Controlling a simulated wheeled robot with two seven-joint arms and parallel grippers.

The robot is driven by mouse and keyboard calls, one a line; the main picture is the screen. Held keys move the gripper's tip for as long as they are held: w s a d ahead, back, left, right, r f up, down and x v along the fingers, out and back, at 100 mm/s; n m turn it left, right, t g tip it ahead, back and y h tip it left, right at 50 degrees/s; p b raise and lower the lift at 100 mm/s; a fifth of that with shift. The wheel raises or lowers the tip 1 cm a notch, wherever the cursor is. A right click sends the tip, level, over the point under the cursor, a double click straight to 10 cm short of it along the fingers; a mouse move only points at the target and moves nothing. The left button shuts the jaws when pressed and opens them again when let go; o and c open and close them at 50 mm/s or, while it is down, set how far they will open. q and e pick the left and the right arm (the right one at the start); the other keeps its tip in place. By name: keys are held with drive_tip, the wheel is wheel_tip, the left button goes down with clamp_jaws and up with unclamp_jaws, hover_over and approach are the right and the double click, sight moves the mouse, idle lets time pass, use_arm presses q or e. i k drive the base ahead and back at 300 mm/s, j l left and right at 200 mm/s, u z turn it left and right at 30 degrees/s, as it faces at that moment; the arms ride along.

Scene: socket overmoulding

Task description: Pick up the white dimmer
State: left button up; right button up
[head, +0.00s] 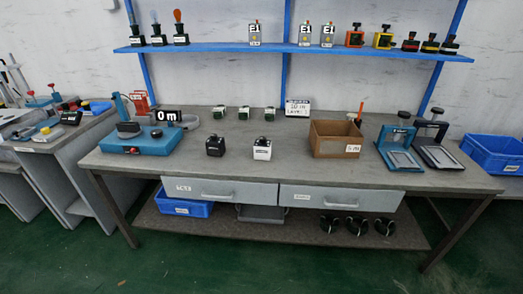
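The white dimmer (262,149) appears to be the small white block with a dark top, standing upright on the grey workbench (290,184) near its middle. A similar black block (215,146) stands a little to its left, with a gap between them. Neither of my grippers shows in the head view, and nothing touches the white block.
A blue machine (150,141) stands at the bench's left end. An open cardboard box (336,138) and tilted frames (398,146) stand to the right. Several small green-and-white parts (244,113) sit behind. A blue shelf (290,47) hangs above. The bench front is clear.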

sight(262, 151)
drive_tip(key=i+j, duration=0.15)
drive_tip(key=i, duration=0.4)
drive_tip(key=i+j, duration=0.1)
drive_tip(key=i, duration=0.4)
drive_tip(key=i+j, duration=0.15)
drive_tip(key=i, duration=0.4)
drive_tip(key=k, duration=0.45)
